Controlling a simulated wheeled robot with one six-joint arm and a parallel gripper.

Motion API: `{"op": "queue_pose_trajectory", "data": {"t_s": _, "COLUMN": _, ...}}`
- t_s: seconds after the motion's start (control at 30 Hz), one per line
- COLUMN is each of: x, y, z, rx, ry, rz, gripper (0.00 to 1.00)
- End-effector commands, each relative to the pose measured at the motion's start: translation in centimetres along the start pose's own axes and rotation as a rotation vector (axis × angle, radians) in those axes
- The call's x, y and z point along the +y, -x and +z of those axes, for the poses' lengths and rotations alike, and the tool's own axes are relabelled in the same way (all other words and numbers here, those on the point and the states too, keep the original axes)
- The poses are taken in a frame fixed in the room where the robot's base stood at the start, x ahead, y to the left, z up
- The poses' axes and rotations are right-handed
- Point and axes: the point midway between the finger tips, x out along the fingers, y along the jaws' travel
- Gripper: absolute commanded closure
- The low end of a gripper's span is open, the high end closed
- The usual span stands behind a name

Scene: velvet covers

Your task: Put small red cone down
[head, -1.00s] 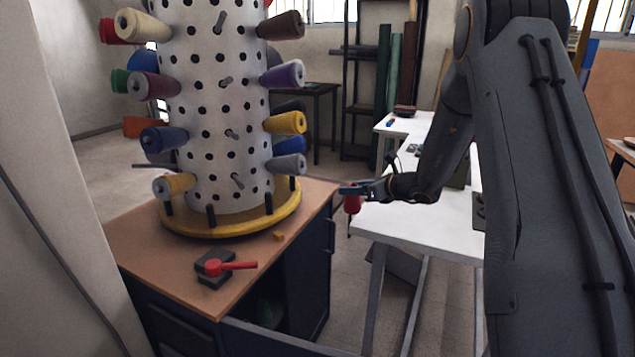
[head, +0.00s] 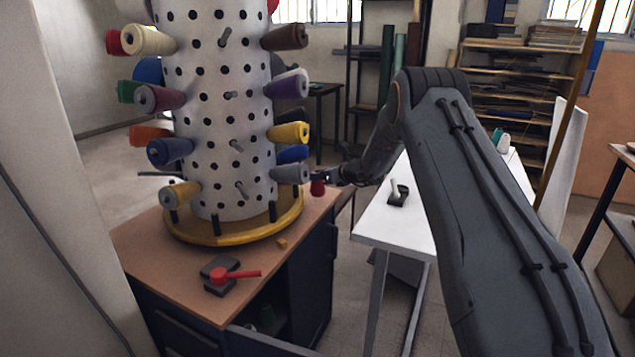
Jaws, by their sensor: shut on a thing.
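My gripper (head: 322,177) is shut on a small red cone (head: 318,188). The cone hangs below the jaws, close to the right edge of the brown cabinet top (head: 140,248) that carries the thread rack. It is just right of the grey spool on the rack. I cannot tell whether the cone touches the cabinet top. The fingertips are small and dark in this view.
The white perforated rack (head: 225,110) with several coloured spools stands on a round yellow base (head: 225,237). A red-handled tool on a black block (head: 228,275) and a small yellow piece (head: 282,244) lie in front. A white table (head: 385,225) stands to the right.

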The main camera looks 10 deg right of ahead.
Motion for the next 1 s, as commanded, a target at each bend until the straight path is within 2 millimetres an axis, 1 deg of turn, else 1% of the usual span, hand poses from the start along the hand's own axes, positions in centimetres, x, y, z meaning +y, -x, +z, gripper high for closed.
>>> {"op": "queue_pose_trajectory", "data": {"t_s": 0.13, "x": 0.1, "y": -0.6, "z": -0.1, "rx": 0.000, "ry": 0.000, "rz": 0.001, "gripper": 0.87}}
{"op": "queue_pose_trajectory", "data": {"t_s": 0.3, "x": 0.1, "y": -1.2, "z": -2.0, "rx": 0.003, "ry": -0.002, "rz": 0.001, "gripper": 0.87}}
{"op": "queue_pose_trajectory", "data": {"t_s": 0.43, "x": 0.1, "y": -1.7, "z": -3.0, "rx": 0.001, "ry": 0.001, "rz": 0.001, "gripper": 0.87}}
{"op": "queue_pose_trajectory", "data": {"t_s": 0.77, "x": 0.0, "y": -1.9, "z": -3.4, "rx": 0.001, "ry": 0.001, "rz": 0.001, "gripper": 0.87}}
{"op": "queue_pose_trajectory", "data": {"t_s": 0.8, "x": 0.0, "y": -1.9, "z": -3.4, "rx": 0.001, "ry": 0.001, "rz": 0.001, "gripper": 0.60}}
{"op": "queue_pose_trajectory", "data": {"t_s": 0.9, "x": 0.0, "y": -1.8, "z": -3.3, "rx": 0.001, "ry": 0.001, "rz": 0.001, "gripper": 0.46}}
{"op": "queue_pose_trajectory", "data": {"t_s": 1.0, "x": 0.0, "y": -1.8, "z": -3.3, "rx": 0.001, "ry": 0.001, "rz": 0.001, "gripper": 0.46}}
